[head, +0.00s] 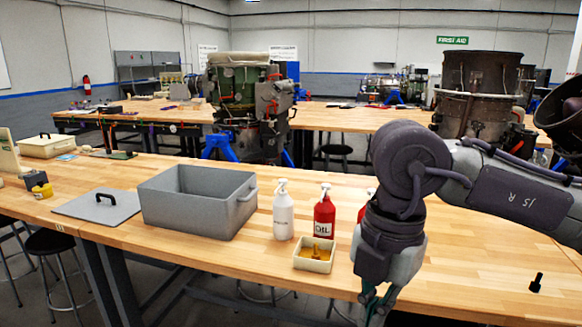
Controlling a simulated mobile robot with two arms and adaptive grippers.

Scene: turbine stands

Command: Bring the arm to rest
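My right arm comes in from the right edge and bends down at a large grey joint. My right gripper (373,309) points down at the front edge of the wooden bench (470,250). Its fingertips are cut off by the bottom of the picture, so I cannot tell whether it is open or shut. My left gripper is not in view.
Left of my arm stand a red oil bottle (324,214), a white bottle (283,212), a small cream tray (313,262) and a grey bin (190,208). Another red bottle is partly hidden behind my arm. A black bolt (536,283) stands at right. The bench between is clear.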

